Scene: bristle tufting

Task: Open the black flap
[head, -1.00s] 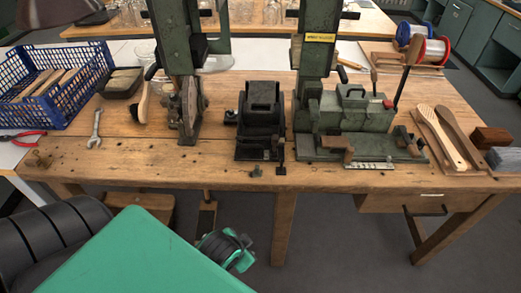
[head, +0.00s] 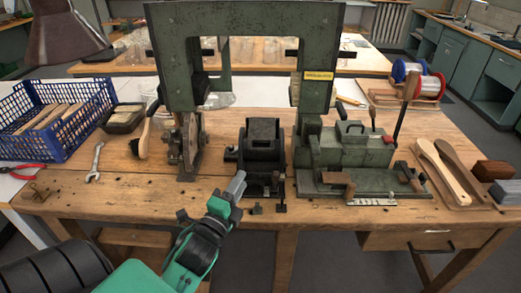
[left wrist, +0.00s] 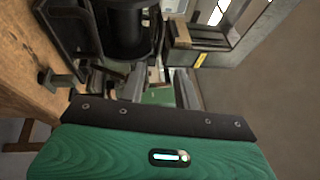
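A black machine (head: 262,135) stands near the front edge of the wooden bench, in the middle of the head view. Its dark parts blend together, so I cannot tell the black flap's edges or whether it is raised. My left gripper (head: 237,184) is in front of the machine and a little to its left, pointing up toward it. In the left wrist view my left gripper (left wrist: 160,86) shows two grey fingers spread apart with nothing held between them. The black machine (left wrist: 122,35) is just beyond the fingers there. My right gripper is in neither view.
A green frame (head: 245,18) arches over the bench behind the machine. A green fixture (head: 352,147) with levers stands to the right. A wheel-like tool (head: 190,142) stands to the left. A blue crate (head: 62,145), pliers and a wrench (head: 96,162) lie further left.

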